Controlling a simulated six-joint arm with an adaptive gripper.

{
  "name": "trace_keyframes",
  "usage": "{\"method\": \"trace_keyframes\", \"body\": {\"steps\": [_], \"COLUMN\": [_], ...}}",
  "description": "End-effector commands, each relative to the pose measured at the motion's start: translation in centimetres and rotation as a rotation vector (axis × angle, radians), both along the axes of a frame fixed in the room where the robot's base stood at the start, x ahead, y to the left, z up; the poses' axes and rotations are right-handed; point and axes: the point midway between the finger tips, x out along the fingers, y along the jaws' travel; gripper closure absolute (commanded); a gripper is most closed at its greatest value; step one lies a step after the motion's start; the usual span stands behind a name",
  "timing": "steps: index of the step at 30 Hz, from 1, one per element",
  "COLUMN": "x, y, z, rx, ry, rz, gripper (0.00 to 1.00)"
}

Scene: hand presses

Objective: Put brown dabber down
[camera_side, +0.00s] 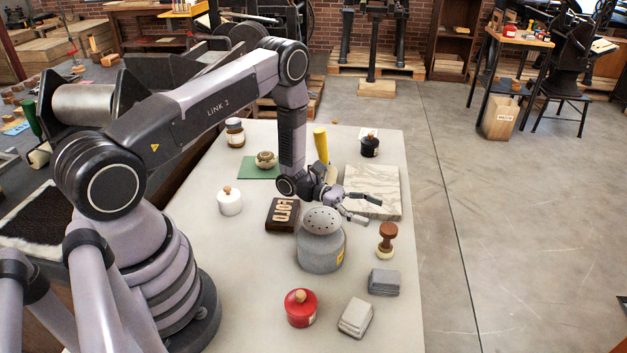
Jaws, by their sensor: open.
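The brown dabber (387,235), with a dark brown handle and a pale round base, stands upright on the pale table (235,275) at its right side. My gripper (367,209) is open, and nothing shows between its fingers. It points right, above and a little left of the dabber, over the front edge of a pale marbled slab. The fingers look apart from the dabber. The dabber is fully in view.
A grey can with a perforated top (320,250) stands just left of the dabber. A grey block (384,281) lies below it, near a paler block (356,317) and a red pot (300,308). A dark type block (283,214) and a yellow cylinder (321,145) are near my wrist.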

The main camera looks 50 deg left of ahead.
Motion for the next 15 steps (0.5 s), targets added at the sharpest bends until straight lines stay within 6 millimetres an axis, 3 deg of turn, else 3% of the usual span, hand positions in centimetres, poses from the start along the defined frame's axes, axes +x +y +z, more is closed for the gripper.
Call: {"method": "trace_keyframes", "body": {"steps": [10,15], "x": [-0.2,-2.5], "y": [-0.4,-2.2], "z": [5.0,12.1], "rx": [0.022,0.156], "ry": [-0.028,-0.169], "rz": [-0.040,-0.261], "gripper": [0.33,0.33]}}
